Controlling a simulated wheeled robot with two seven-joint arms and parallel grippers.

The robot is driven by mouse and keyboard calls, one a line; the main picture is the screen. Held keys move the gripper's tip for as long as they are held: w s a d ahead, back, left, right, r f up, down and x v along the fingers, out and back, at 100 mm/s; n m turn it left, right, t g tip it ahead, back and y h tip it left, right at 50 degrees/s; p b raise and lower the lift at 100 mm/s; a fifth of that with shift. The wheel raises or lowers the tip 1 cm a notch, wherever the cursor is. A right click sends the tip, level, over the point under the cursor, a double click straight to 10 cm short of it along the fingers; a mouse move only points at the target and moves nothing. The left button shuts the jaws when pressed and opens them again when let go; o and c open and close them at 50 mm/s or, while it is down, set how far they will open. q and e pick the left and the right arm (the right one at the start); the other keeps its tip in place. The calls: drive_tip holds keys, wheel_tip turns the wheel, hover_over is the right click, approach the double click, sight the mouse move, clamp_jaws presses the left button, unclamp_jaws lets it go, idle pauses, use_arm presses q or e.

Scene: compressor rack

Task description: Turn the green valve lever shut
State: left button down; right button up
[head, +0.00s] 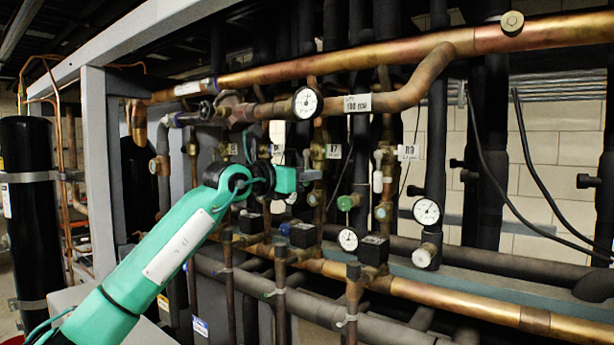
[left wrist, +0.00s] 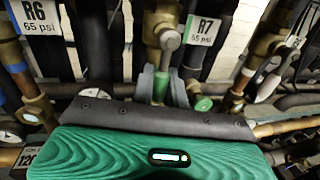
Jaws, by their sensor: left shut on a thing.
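My left gripper (head: 312,176) reaches in from the left to the valves in the middle of the rack. In the left wrist view its two grey fingers (left wrist: 161,86) are shut on the green valve lever (left wrist: 160,88), which hangs below a brass valve body (left wrist: 160,28) with a grey round stem end. The lever appears to point down in that view. In the head view the gripper hides the lever. A separate green cap (head: 347,202) sits to the right of the gripper; it also shows in the left wrist view (left wrist: 203,104). My right gripper is not in view.
Copper pipes (head: 370,62) cross above the gripper, with pressure gauges (head: 306,103) close by. Labels R6 (left wrist: 37,15) and R7 (left wrist: 202,30) flank the valve. Black insulated pipes stand behind. A grey frame post (head: 99,165) stands left of my arm.

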use_arm(q)
drive_tip(key=shift+w+a+r+m+g+y, duration=0.15)
drive_tip(key=shift+w+a+m+y, duration=0.15)
drive_tip(key=shift+m, duration=0.7)
drive_tip(key=shift+w+a+r+m+g+y, duration=0.15)
drive_tip(key=shift+a+m, duration=0.25)
drive_tip(key=shift+m, duration=0.6)
drive_tip(key=shift+w+a+r+m+y, duration=0.25)
drive_tip(key=shift+a+m, duration=0.1)
drive_tip(key=shift+m, duration=0.65)
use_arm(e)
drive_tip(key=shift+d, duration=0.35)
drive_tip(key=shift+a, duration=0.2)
use_arm(q)
drive_tip(key=c, duration=1.5)
unclamp_jaws()
drive_tip(key=shift+f, duration=0.1)
drive_tip(key=shift+s+a, duration=0.1)
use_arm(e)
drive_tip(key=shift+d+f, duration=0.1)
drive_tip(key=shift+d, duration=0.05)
